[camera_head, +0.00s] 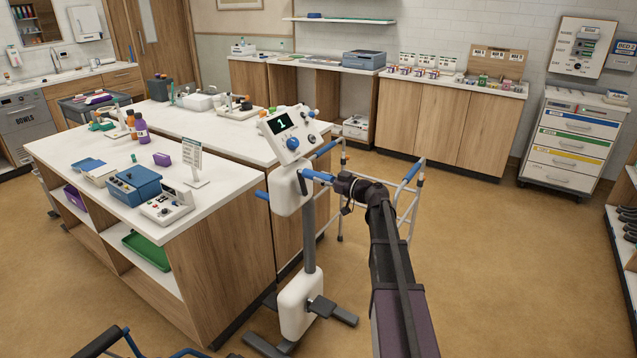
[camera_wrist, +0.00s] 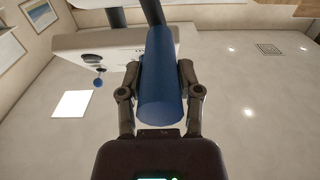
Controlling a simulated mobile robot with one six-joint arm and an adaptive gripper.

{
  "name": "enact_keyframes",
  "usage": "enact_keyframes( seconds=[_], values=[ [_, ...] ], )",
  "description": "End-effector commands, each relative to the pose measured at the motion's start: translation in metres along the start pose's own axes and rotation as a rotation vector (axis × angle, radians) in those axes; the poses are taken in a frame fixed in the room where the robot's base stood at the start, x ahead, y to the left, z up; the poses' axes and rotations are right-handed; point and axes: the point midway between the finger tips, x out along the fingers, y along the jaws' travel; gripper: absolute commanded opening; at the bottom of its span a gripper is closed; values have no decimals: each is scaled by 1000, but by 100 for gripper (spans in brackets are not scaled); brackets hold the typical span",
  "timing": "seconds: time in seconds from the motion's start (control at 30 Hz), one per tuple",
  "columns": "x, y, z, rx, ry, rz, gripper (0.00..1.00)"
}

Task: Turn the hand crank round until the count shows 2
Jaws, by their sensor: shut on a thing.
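The hand crank machine (camera_head: 292,190) stands on the floor, white with a grey post and a pedal unit low down. Its tilted display (camera_head: 281,124) shows a green 1. A blue crank handle (camera_head: 317,175) sticks out on the right of the white hub, and a second blue handle (camera_head: 262,195) shows at its left. My gripper (camera_head: 343,184) is at the right handle. In the wrist view my gripper (camera_wrist: 157,92) has its two fingers on either side of the blue handle (camera_wrist: 160,85), shut on it. The fingertips are partly hidden by the handle.
A white-topped counter (camera_head: 225,180) with a blue box and bottles stands close on the left. A walking frame (camera_head: 410,190) stands just behind my arm. Open floor (camera_head: 490,260) lies to the right, with a drawer cart (camera_head: 570,145) at the back right.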

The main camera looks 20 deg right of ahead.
Motion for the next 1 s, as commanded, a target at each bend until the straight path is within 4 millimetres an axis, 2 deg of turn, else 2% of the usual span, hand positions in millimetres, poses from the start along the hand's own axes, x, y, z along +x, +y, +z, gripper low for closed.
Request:
enact_keyframes(
  seconds=[0.03, 0.37, 0.73, 1.0],
  values=[
    [7, 1, -2, 1, 2, -8, 0],
    [6, 2, -2, 1, 2, -7, 0],
    [7, 36, -4, 1, 3, -6, 0],
    [6, 39, -4, 1, 2, -5, 0]
  ],
)
